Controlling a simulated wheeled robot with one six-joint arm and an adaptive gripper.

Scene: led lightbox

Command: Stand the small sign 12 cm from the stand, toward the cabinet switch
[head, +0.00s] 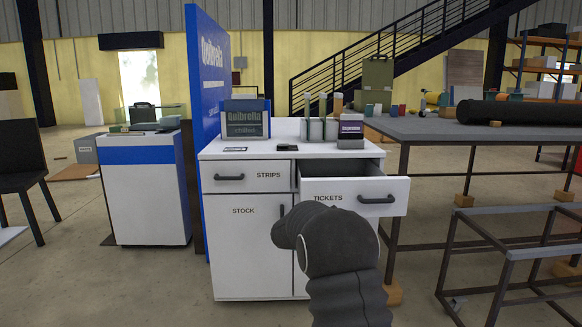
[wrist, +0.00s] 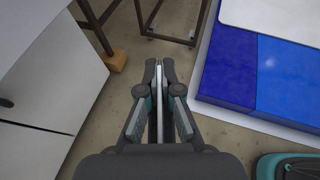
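In the wrist view my gripper (wrist: 159,66) has its fingers close together on a thin pale plate (wrist: 159,105), seen edge-on. It looks like the small sign, but its face is hidden. In the head view my arm rises in front of the white cabinet (head: 240,275), and the gripper is hidden. On the cabinet top stand a dark box-like display lettered Quibrella (head: 244,119), a stand with several upright tubes (head: 322,128) and a small dark-and-white block (head: 350,133). A small dark flat piece (head: 287,148) lies at the front edge; I cannot tell whether it is the switch.
The TICKETS drawer (head: 352,196) is pulled out; the STRIPS drawer (head: 252,176) is shut. A tall blue panel (head: 210,90) stands left of the cabinet top. A dark table (head: 480,128) is to the right. The wrist view shows blue panels (wrist: 285,75) and bare floor.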

